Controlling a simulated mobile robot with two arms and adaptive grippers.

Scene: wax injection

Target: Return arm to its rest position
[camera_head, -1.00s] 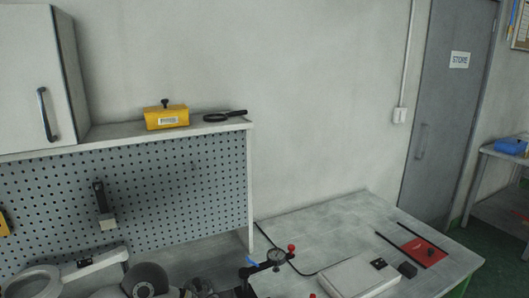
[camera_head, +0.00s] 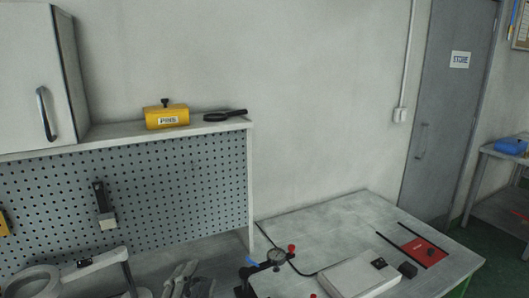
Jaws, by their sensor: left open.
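My left gripper (camera_head: 187,284) shows at the bottom edge of the head view, left of centre. Its grey fingers point upward and stand apart, open, with nothing seen between them. The rest of my left arm is mostly cut off by the bottom edge. The gripper appears in front of the bench below the pegboard, to the left of a dial gauge on a stand (camera_head: 276,257). My right gripper does not show.
A pegboard (camera_head: 170,190) carries a shelf with a yellow PINS box (camera_head: 167,117) and a black magnifier (camera_head: 225,115). A white ring lamp (camera_head: 38,279) stands lower left. The table (camera_head: 350,220) holds a pale flat box (camera_head: 358,276) and red plate (camera_head: 424,250). Its back is clear.

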